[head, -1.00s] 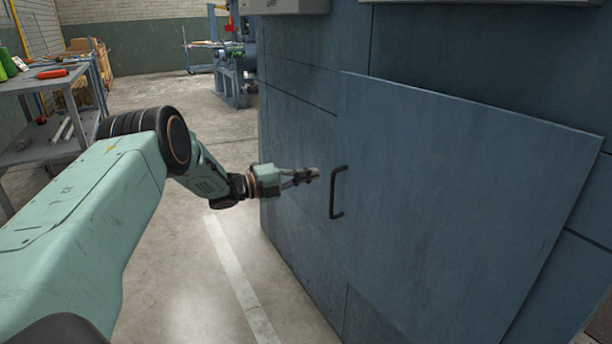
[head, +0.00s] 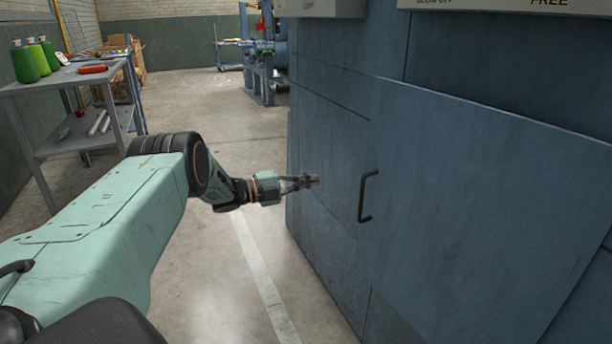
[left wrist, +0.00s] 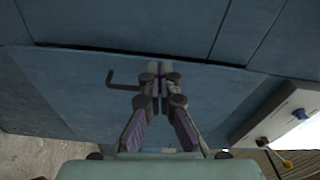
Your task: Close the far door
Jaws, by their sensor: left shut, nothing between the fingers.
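The door (head: 470,200) is a large flat blue panel on the blue cabinet, with a dark bar handle (head: 368,196) near its left edge. Its top edge stands slightly proud of the cabinet face, so it looks a little ajar; the gap's size is unclear. My left gripper (head: 314,180) is shut and empty, to the left of the handle and apart from it. In the left wrist view the closed fingers (left wrist: 158,70) point at the blue panel (left wrist: 225,88), with the handle (left wrist: 122,84) beside them on the left. My right gripper is out of view.
A grey shelf table (head: 75,80) with green bottles (head: 35,58) and a red tool (head: 93,69) stands at the left. Blue machinery (head: 262,65) is at the back. Open concrete floor (head: 195,105) with a pale line lies left of the cabinet (head: 325,150).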

